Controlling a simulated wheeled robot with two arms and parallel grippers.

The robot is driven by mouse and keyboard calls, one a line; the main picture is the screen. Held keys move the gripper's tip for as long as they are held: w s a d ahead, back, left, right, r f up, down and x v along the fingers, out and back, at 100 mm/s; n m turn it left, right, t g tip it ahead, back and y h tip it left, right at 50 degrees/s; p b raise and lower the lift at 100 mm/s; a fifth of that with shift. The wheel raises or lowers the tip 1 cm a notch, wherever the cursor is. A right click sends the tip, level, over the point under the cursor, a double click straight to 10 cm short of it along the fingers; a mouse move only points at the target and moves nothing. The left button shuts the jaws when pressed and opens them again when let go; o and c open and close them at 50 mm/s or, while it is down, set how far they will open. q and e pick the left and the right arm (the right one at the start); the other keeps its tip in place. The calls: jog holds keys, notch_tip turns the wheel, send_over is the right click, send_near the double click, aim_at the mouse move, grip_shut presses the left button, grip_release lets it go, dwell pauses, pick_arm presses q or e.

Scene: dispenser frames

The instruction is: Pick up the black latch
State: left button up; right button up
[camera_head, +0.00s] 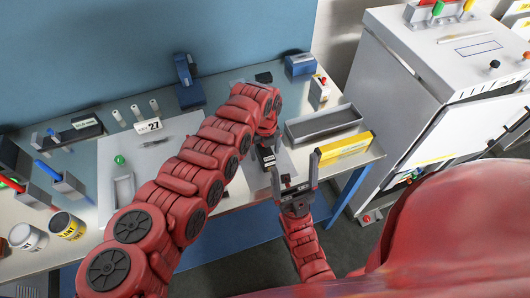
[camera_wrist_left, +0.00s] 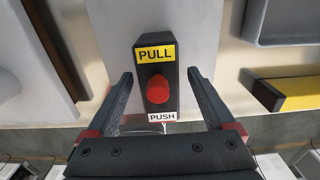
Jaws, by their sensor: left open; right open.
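The black latch (camera_wrist_left: 172,100) is a black block with a yellow PULL label, a red round knob and a white PUSH label. It sits on a light grey plate. In the head view the latch (camera_head: 266,155) shows small, partly hidden by my left arm's end. My left gripper (camera_wrist_left: 160,76) is open, its fingers on either side of the latch with a visible gap on both sides. How far its fingertips reach down is hard to tell. My right gripper (camera_head: 294,172) is open and empty at the table's front edge, just right of the latch.
A grey tray (camera_head: 323,134) and a yellow box (camera_head: 346,146) lie right of the latch. A blue box (camera_head: 299,65) stands behind. A white cabinet (camera_head: 392,92) is beyond the table's right end. A 27 calendar block (camera_head: 148,126) stands left of my left arm.

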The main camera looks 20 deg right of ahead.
pick_arm(q)
grip_shut()
dwell(0.3)
jog(key=shift+d+r, duration=0.1)
jog(key=shift+r, duration=0.05)
dwell(0.3)
